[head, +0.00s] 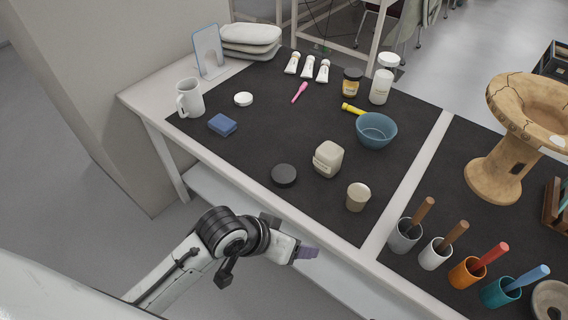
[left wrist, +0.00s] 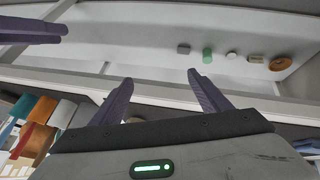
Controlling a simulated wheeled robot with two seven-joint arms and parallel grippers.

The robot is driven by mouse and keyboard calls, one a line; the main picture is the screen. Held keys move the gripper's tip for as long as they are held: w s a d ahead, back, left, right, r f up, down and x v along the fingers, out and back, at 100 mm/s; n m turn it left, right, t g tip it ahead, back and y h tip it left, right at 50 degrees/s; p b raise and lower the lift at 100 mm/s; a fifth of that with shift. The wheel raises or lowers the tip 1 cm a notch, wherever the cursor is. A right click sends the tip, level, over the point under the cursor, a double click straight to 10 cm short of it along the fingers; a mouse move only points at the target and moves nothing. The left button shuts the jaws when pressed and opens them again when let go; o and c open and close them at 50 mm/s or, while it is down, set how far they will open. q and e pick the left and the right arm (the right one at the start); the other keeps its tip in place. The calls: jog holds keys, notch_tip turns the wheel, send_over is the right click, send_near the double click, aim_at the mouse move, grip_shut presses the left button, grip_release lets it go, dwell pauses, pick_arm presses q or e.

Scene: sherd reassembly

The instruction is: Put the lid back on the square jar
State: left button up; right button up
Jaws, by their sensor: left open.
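The cream square jar (head: 328,158) stands upright on the dark mat near the table's front edge. A dark round disc (head: 284,174) lies flat to its left, and a white round disc (head: 243,99) lies farther back; I cannot tell which is the jar's lid. My left gripper (head: 307,252) is off the table's front edge, short of the jar and disc. In the left wrist view its purple fingers (left wrist: 160,92) are apart with nothing between them. A purple finger-like piece (left wrist: 32,31) at the upper left looks like part of my right gripper; its jaw state is hidden.
A beige cup (head: 358,197) stands right of the jar, and a blue bowl (head: 376,130) behind it. A blue sponge (head: 222,124) and white mug (head: 189,98) are at the left. Several tool cups (head: 404,236) line the right front. The mat's centre is clear.

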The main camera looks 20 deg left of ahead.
pick_arm(q)
jog(key=shift+g+y, duration=0.6)
jog(key=shift+y, duration=0.1)
jog(key=w+r, duration=0.5)
jog(key=r, duration=0.1)
jog(key=shift+w+a+r+p, duration=0.3)
jog(key=shift+w+a+r, duration=0.05)
jog(key=shift+w+r, duration=0.05)
jog(key=w+a+r+n+y, duration=0.2)
jog(key=w+a+r, duration=0.4)
jog(key=shift+w+a+r+n+g+y+p, duration=0.2)
jog(key=shift+a+n+g+y+p, duration=0.1)
jog(key=shift+n+y, duration=0.1)
send_over(284, 173)
jog(key=s, duration=0.3)
jog(key=x, duration=0.2)
jog(key=s+x, duration=0.1)
jog(key=x, duration=0.1)
jog(key=shift+a+f, duration=0.1)
jog(key=shift+f, duration=0.45)
jog(key=shift+w, duration=0.1)
jog(key=shift+w+x, duration=0.15)
jog(key=shift+x, duration=1.15)
jog(key=shift+w+x, duration=0.1)
jog(key=shift+x, duration=1.2)
jog(key=shift+r, duration=0.1)
